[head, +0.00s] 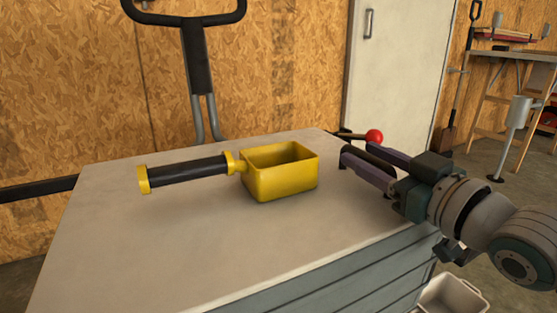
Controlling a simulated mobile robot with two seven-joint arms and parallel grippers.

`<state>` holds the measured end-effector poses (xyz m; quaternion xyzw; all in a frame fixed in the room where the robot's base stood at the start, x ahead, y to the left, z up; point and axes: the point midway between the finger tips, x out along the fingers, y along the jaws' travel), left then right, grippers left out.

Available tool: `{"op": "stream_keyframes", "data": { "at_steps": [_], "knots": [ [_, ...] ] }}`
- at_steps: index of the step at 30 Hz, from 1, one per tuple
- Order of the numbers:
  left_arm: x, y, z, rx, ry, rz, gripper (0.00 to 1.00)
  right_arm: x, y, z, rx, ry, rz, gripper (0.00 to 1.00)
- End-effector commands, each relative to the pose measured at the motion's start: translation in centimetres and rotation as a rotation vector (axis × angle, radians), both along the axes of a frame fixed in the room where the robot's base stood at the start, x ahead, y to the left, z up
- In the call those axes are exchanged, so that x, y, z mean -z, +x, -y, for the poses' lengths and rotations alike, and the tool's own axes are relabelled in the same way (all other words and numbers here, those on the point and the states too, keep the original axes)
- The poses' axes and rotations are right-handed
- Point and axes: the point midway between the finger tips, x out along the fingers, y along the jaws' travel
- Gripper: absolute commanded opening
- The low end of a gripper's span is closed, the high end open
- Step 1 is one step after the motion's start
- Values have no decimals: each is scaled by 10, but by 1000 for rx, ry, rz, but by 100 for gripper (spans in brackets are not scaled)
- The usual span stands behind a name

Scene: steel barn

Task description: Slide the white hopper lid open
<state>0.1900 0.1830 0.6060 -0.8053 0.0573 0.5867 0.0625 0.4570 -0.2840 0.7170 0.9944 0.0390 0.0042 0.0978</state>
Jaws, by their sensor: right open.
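The white hopper lid looks to be the broad pale flat top (190,245) over a grey slatted front (330,285); no handle or seam of it is clear, and I see no opening in it. A yellow scoop (283,178) with a black handle lies on this top, its handle pointing left. My right gripper (356,152) is open and empty, just right of the scoop's bin, over the right edge of the top. Its fingers point left and away. My left gripper is out of view.
A red ball knob (375,136) on a dark rod shows behind my right gripper. A black-handled frame (200,60) stands behind the top. A white bin (452,297) is on the floor at lower right. The front left of the top is clear.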

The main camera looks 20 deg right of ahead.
Motion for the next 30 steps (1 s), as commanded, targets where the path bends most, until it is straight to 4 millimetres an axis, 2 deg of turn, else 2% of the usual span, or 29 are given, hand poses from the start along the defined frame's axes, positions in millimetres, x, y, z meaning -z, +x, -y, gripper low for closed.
{"op": "stream_keyframes", "data": {
  "at_steps": [10, 23, 30],
  "knots": [
    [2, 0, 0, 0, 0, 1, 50, 0, 5, 0, 0, 0, -1, 47],
    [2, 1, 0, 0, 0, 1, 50, 0, 5, 0, 0, 0, -1, 0],
    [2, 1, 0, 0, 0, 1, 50, 0, 5, 0, 0, -1, -1, 0]
  ]
}}
